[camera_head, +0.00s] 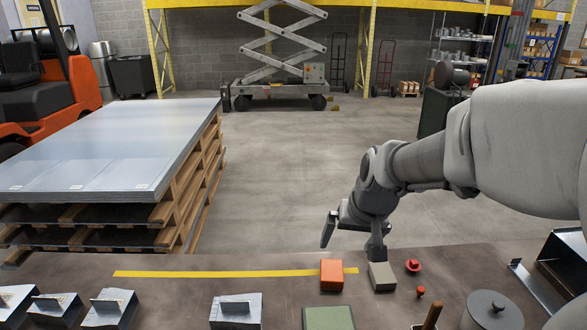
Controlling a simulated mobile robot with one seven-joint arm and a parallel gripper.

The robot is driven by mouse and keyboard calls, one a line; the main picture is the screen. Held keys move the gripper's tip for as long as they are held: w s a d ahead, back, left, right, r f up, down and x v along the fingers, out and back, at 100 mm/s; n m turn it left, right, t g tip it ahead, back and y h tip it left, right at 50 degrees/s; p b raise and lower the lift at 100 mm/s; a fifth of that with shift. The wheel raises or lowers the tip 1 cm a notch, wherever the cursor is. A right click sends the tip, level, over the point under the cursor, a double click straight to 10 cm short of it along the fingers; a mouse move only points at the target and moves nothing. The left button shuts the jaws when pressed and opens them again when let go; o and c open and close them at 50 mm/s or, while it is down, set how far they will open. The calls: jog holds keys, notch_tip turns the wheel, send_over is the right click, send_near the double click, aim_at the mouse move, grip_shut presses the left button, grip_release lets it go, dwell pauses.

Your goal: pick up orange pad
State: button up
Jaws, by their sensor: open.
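The orange pad (332,283) is a small block lying on the brown worktable (180,290), at the right end of a yellow strip. My gripper (352,243) reaches in from the right, with its fingers apart and nothing between them. It is above and behind the orange pad in the picture. Its left finger hangs above the far side of the pad. Its right finger points down at the far edge of a grey block (382,277) just right of the pad; I cannot tell whether it touches that block.
A green pad (328,318) lies in front of the orange one. Two small red pieces (413,266) (420,292) and a grey lidded pot (492,312) are to the right. Bent metal pieces (236,310) lie along the front left. The yellow strip (200,274) crosses bare tabletop.

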jog(key=h, duration=0.2)
send_near(332, 270)
jog(key=b+x, duration=0.1)
jog(key=x, duration=0.1)
jog(key=b+x, duration=0.1)
jog(key=x, duration=0.1)
jog(key=shift+s+d+f, duration=0.1)
jog(key=shift+d+f, duration=0.1)
jog(key=shift+d, duration=0.05)
jog(key=shift+a+b+x, duration=0.15)
jog(key=shift+b+x, duration=0.05)
jog(key=shift+x, duration=1.3)
jog(key=shift+a+b+x, duration=0.1)
jog(key=shift+b+x, duration=0.05)
jog(key=shift+x, duration=1.35)
jog(key=shift+f+b, duration=0.2)
jog(key=shift+b, duration=0.1)
jog(key=shift+c, duration=0.3)
jog(key=c, duration=1.2)
jog(key=shift+c, duration=0.2)
jog(key=shift+r, duration=0.15)
